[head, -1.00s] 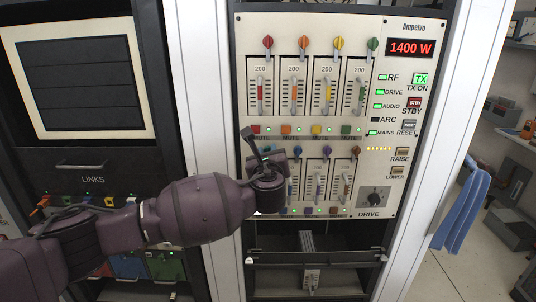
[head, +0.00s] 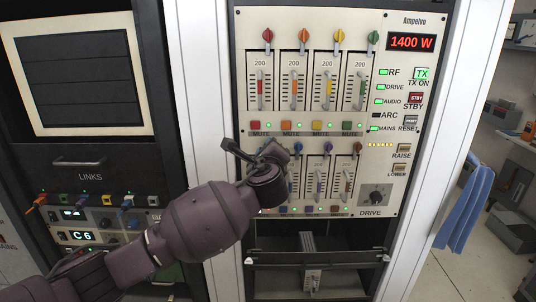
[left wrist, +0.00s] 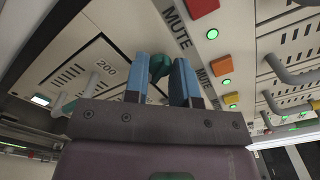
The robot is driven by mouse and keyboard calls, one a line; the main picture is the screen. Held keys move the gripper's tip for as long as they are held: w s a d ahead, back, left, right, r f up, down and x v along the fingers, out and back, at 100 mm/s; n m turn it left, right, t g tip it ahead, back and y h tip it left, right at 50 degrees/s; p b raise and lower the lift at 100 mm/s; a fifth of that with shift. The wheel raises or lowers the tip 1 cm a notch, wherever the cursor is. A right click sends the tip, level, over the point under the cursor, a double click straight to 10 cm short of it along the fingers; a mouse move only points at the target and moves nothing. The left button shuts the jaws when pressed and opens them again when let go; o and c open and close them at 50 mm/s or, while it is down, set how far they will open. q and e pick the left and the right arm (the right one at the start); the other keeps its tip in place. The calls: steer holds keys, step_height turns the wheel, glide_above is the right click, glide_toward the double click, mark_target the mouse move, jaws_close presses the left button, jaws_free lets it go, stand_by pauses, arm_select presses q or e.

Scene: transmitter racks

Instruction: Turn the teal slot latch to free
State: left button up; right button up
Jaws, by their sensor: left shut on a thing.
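The teal slot latch (left wrist: 159,66) shows in the left wrist view, between the two blue fingertips. My left gripper (left wrist: 168,72) is shut on it. In the head view my left gripper (head: 272,152) is at the left end of the lower slot row, and it covers the latch there. The left slot's 200 scale and grey handle show beside the fingers in the left wrist view. The latch's exact angle is hard to tell. My right gripper is not in view.
The upper row has red (head: 268,35), orange (head: 304,36), yellow (head: 339,36) and green (head: 374,38) latches. A row of mute buttons (head: 287,127) runs just above my gripper. Lower-row blue (head: 298,148), purple (head: 327,148) and brown (head: 357,149) latches are close on the right.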

arm_select(q)
steer(key=shift+n+b, duration=1.15)
steer(key=shift+n, duration=4.55)
steer(key=o, duration=0.9)
steer(key=shift+s, duration=0.1)
steer(key=s, duration=1)
steer(key=shift+s, duration=0.35)
